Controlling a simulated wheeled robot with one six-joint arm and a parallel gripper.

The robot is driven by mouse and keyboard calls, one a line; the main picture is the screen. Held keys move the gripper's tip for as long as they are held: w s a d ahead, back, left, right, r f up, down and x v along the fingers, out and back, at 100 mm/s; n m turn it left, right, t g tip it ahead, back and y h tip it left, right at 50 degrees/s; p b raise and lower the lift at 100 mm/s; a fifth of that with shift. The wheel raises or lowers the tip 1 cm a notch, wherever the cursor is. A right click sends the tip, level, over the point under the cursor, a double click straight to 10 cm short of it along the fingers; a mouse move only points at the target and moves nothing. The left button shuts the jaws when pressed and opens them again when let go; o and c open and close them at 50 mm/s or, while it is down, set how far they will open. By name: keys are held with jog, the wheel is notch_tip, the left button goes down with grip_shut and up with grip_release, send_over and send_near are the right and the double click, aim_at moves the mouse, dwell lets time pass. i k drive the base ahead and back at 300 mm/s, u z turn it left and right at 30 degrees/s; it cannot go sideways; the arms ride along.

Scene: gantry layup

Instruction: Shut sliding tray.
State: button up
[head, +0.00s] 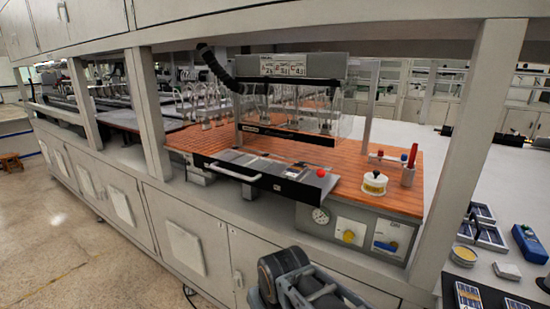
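The sliding tray (240,160) is a flat grey tray with a black front and a pale bar handle (236,173). It stands out from under the glass-fronted machine (290,105), past the front edge of the wooden worktop. Small dark and blue flat pieces appear to lie on it. A red ball (321,172) shows at its right end. Dark links of my arm show at the bottom middle, below the tray and apart from it. I cannot make out gripper fingers in this view.
A grey panel with a gauge and knobs (349,235) sits below the worktop (405,182). A white-yellow jar (374,183) and a red cylinder (409,170) stand right of the tray. Upright posts (145,110) flank the station.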

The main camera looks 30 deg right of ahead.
aim_at(256, 171)
jog(key=z, duration=0.5)
jog(key=k, duration=1.25)
jog(key=u, duration=0.35)
jog(key=i, duration=0.65)
jog(key=u, duration=0.8)
jog(key=i, duration=0.6)
jog(key=z, duration=0.05)
